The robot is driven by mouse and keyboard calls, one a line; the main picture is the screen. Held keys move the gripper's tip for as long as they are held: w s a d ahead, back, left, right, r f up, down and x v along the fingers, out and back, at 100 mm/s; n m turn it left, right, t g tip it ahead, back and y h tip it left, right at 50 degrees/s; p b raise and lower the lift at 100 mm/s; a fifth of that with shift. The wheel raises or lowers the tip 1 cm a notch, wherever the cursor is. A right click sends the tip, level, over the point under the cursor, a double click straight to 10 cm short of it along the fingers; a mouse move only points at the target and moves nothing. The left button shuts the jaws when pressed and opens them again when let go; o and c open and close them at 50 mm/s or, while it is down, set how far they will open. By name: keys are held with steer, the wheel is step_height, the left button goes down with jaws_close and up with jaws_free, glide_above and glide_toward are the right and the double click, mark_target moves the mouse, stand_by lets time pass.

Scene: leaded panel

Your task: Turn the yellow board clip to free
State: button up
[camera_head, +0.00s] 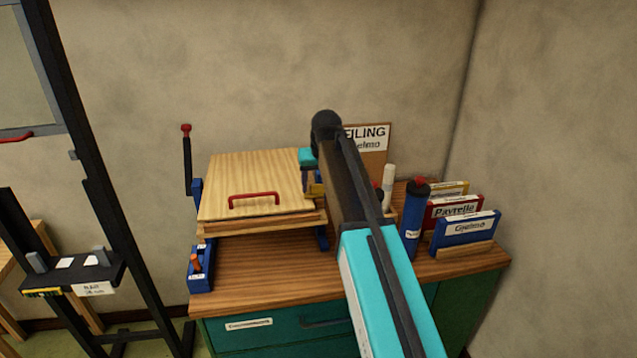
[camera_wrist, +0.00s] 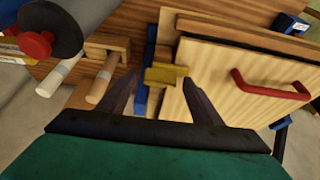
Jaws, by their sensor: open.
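The yellow board clip (camera_wrist: 165,75) is a small yellow block at the edge of the pale wooden board (camera_wrist: 230,75), which has a red handle (camera_wrist: 270,88). In the head view, the clip (camera_head: 316,189) shows at the right edge of the board (camera_head: 250,180), partly hidden by my arm. My gripper (camera_wrist: 160,78) is open, with one dark finger on each side of the clip in the wrist view. Whether the fingers touch the clip I cannot tell. In the head view my arm hides most of the gripper.
A small blue holder (camera_head: 200,270) sits at the front left. A wall rises close behind.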

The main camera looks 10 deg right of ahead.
steer(key=c, duration=1.1)
steer(key=shift+o, duration=0.2)
steer(key=shift+n, duration=0.4)
steer(key=n+y+b, duration=0.1)
steer(key=n, duration=0.1)
steer(key=n+b, duration=0.1)
steer(key=n, duration=0.1)
steer(key=shift+w+d+f+y, duration=0.1)
steer(key=shift+d+y, duration=0.1)
steer(key=shift+y, duration=0.2)
steer(key=n+g+y+b, duration=0.1)
steer(key=n+b, duration=0.1)
steer(key=n, duration=0.2)
steer(key=shift+w+d+b, duration=0.15)
steer(key=shift+b, duration=0.15)
steer(key=n+g+b, duration=0.1)
steer(key=n, duration=0.1)
steer(key=n+g+y+b, duration=0.1)
steer(key=n, duration=0.2)
steer(key=shift+w+n+y+b, duration=0.2)
steer(key=shift+n+y+b, duration=0.1)
steer(key=shift+b, duration=0.05)
steer(key=shift+n+g+b, duration=0.7)
steer(key=shift+n+b, duration=0.15)
steer(key=shift+n, duration=0.95)
